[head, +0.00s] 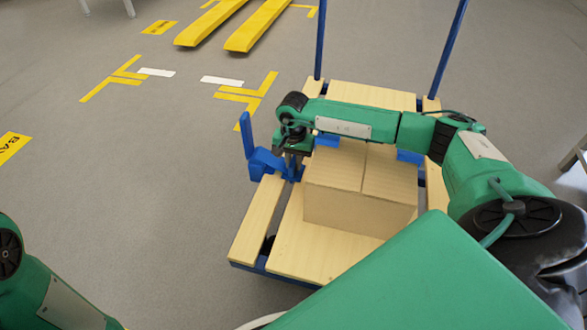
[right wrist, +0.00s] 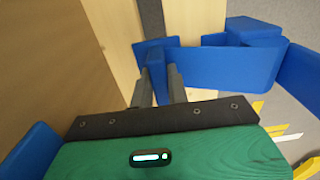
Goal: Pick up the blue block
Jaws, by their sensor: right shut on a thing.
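The blue block (head: 265,160), with an upright post at its left end, is at the left edge of the wooden pallet (head: 252,225). My right gripper (head: 292,168) points down beside the cardboard box's left side. In the right wrist view, its two grey fingers (right wrist: 160,88) are shut on a narrow blue part of the block (right wrist: 240,62), whose wider body extends to the right. Whether the block touches the pallet is hard to tell. Only a green part of my left arm shows at the lower left of the head view; its gripper is out of view.
A cardboard box (head: 355,205) stands on the pallet, close to the right of my gripper. Blue posts (head: 449,48) rise at the pallet's far end. Yellow forks (head: 215,22) lie farther back.

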